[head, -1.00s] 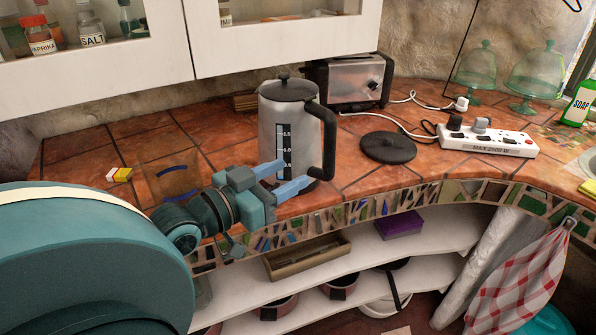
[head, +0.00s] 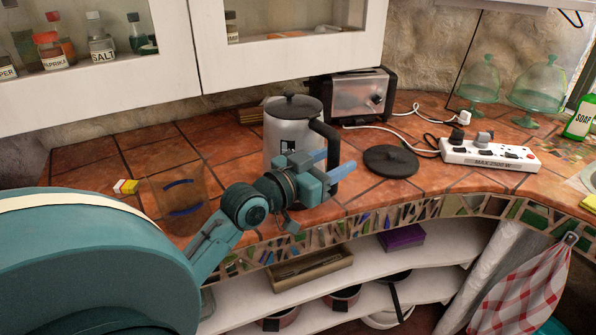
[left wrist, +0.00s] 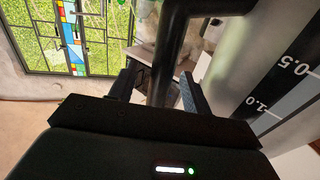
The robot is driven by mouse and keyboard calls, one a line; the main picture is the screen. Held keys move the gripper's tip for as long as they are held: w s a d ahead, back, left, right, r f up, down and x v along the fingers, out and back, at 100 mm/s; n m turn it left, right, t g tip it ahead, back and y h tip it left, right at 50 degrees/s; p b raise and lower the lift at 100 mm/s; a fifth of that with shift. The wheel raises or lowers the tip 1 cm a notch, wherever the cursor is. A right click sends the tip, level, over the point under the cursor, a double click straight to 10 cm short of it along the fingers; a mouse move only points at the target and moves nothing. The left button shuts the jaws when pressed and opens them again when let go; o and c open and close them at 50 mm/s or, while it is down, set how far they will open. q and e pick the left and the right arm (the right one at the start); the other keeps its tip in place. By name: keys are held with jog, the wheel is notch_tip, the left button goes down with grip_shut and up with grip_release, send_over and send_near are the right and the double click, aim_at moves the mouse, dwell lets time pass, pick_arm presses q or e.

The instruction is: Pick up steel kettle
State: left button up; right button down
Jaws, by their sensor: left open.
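The steel kettle (head: 275,138) stands upright on the tiled counter, with a black lid on top and a black handle (head: 331,138) on its right side. My left gripper (head: 327,166) is in front of the kettle at the handle and hides the lower part of the body. In the left wrist view the open fingers (left wrist: 158,92) stand on either side of the dark handle (left wrist: 168,55). I cannot tell whether either finger touches it. The kettle's body with its volume scale (left wrist: 272,95) fills the right of that view. My right gripper is not in view.
A toaster (head: 357,97) stands behind the kettle. Wall cabinets (head: 290,50) hang above. The counter left of the kettle is mostly free.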

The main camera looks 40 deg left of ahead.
pick_arm(q)
jog(key=shift+w+d, duration=0.2)
jog(key=shift+w, duration=0.95)
grip_shut()
dwell(0.5)
jog(key=shift+a+r, duration=0.1)
jog(key=shift+r, duration=0.25)
